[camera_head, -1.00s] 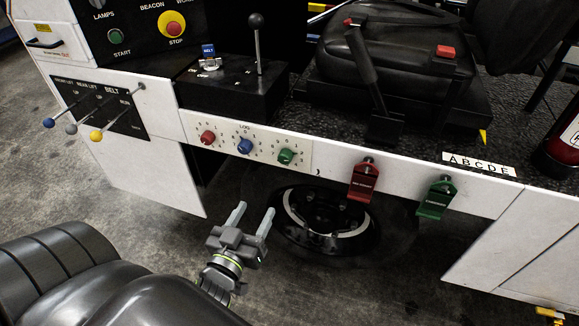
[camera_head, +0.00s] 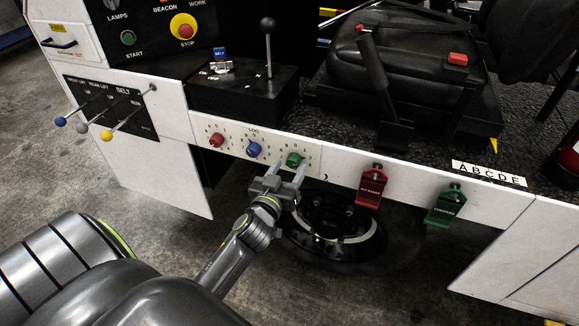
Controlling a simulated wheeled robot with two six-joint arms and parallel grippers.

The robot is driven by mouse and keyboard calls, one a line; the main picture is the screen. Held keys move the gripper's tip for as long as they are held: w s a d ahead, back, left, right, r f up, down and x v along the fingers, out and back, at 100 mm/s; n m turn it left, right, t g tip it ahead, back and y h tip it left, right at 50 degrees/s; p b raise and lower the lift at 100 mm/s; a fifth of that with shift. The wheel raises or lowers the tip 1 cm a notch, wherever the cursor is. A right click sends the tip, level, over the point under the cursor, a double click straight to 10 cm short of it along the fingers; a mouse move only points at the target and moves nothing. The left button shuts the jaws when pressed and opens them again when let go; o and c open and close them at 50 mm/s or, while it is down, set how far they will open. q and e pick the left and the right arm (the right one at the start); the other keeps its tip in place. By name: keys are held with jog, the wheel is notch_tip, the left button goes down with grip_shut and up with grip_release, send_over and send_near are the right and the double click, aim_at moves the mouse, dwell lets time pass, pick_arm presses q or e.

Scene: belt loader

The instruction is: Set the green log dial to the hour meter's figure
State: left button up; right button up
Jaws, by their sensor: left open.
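The green log dial (camera_head: 294,160) is the rightmost of three knobs on the cream LOG panel (camera_head: 234,151), beside the blue dial (camera_head: 253,149) and the red dial (camera_head: 216,140). My left gripper (camera_head: 287,172) is open, its two fingers pointing up at the panel just below the green dial. From this view I cannot tell whether the fingertips touch the dial. The figures around the dials are too small to read surely. No hour meter can be made out. My right gripper is not in view.
A red pedal-like handle (camera_head: 371,187) and a green one (camera_head: 444,205) hang from the white side panel to the right. A wheel (camera_head: 335,225) sits under the panel beside my gripper. Three ball-ended levers (camera_head: 106,135) stick out at left.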

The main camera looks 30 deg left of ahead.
pick_arm(q)
jog(key=shift+w+a, duration=0.15)
jog(key=shift+w, duration=0.55)
jog(key=c, duration=1)
jog(key=shift+m, duration=0.3)
